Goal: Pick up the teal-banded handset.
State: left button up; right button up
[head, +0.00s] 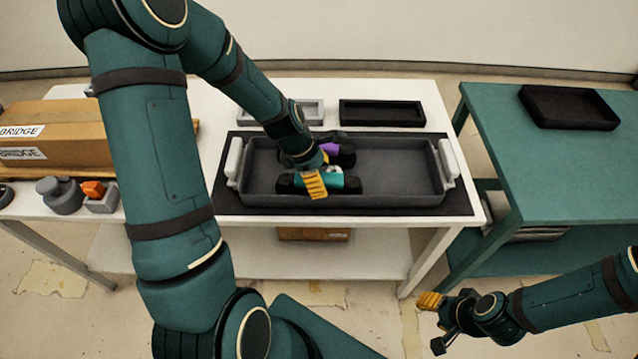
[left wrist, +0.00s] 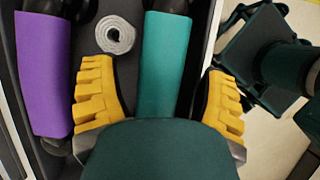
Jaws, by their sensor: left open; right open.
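The teal-banded handset (head: 347,184) lies in the grey tray (head: 400,195), dark with a teal middle. In the left wrist view its teal band (left wrist: 165,65) runs between the yellow fingers of my left gripper (left wrist: 157,75). In the head view my left gripper (head: 314,183) is over the handset and hides part of it. It is open, with a finger on either side of the band. I cannot tell its height above the tray floor. A purple-banded handset (head: 330,148) lies behind, also in the left wrist view (left wrist: 43,70). My right gripper (head: 434,318) is open and empty, away from the table.
A pale coil (left wrist: 115,35) lies between the handsets. A grey bin (head: 294,112) and a black bin (head: 381,113) stand behind the tray. A cardboard box (head: 75,127) and small grey parts (head: 62,195) are at left. A green table (head: 560,160) with a black tray (head: 570,107) stands right.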

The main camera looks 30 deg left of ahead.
pick_arm(q)
jog(key=shift+f, duration=0.2)
jog(key=shift+s+r, duration=0.15)
jog(key=c, duration=1.3)
grip_shut()
